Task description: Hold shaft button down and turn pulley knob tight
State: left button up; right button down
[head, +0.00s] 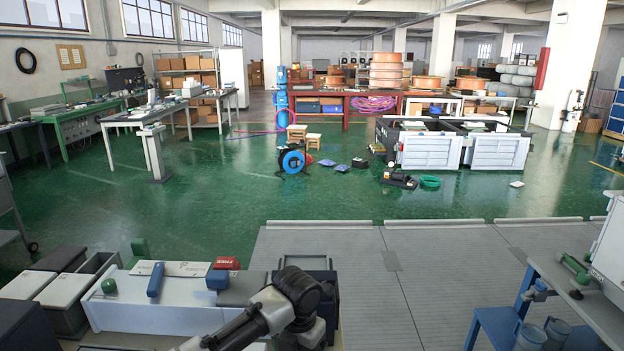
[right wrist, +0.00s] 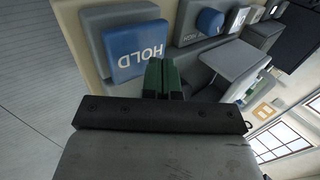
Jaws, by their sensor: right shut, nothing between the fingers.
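In the right wrist view a blue button marked HOLD (right wrist: 138,48) sits on a grey block, with its lettering upside down. My right gripper (right wrist: 164,64) has its green fingers shut together, empty, beside the button's edge nearest the camera. I cannot tell whether they touch it. Which parts are the task's shaft button and pulley knob is not labelled clearly. In the head view a blue knob (head: 217,280) shows on the bench unit. My left gripper is not in view.
The bench unit in the head view carries a green knob (head: 108,286), a blue handle (head: 155,279) and a red box (head: 226,263). A blue bench (head: 570,295) is at right. Grey flooring between is clear.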

jog(key=shift+r, duration=2.25)
